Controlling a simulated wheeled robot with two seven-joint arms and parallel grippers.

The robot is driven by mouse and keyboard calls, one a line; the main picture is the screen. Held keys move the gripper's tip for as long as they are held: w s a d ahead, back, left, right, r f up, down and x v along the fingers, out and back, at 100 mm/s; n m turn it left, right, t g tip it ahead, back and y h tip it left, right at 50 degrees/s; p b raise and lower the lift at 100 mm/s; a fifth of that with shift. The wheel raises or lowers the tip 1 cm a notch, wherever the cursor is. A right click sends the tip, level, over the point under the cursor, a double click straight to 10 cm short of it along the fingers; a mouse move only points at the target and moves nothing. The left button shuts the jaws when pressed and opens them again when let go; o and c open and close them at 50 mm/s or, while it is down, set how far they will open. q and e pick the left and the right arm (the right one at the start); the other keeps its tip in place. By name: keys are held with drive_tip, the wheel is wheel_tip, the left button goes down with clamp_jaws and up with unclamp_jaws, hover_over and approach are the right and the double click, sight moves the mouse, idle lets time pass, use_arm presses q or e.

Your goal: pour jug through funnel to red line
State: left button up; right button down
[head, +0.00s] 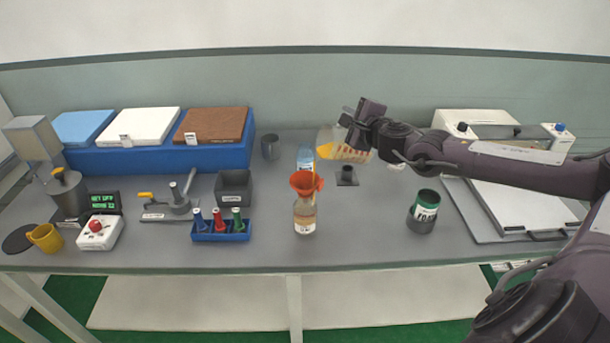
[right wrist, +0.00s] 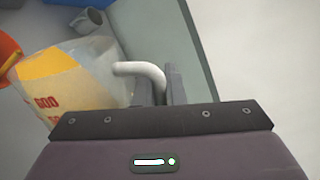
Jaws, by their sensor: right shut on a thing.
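My right gripper (head: 353,122) is shut on the handle of the clear jug (head: 336,146). The jug is held tilted above the table, its mouth toward the left, with orange-yellow liquid inside. In the right wrist view the jug (right wrist: 78,85) shows its markings and white handle. The orange funnel (head: 306,183) sits in the neck of the clear bottle (head: 304,215), which stands upright on the table with some amber liquid in it. The jug is behind and right of the funnel in the head view. The red line cannot be made out. My left gripper is not in view.
A blue-topped bottle (head: 305,158) stands just behind the funnel. A blue rack (head: 221,231) and dark box (head: 234,187) are left of the bottle.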

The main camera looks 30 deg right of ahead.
drive_tip(key=shift+a+r, duration=0.1)
drive_tip(key=shift+r, duration=0.05)
drive_tip(key=shift+w, duration=0.15)
drive_tip(key=shift+a+r+n+p, duration=0.2)
drive_tip(key=shift+n+p, duration=0.1)
drive_tip(key=shift+p, duration=0.05)
drive_tip(key=shift+f, duration=0.1)
drive_tip(key=shift+a, duration=0.25)
idle(0.3)
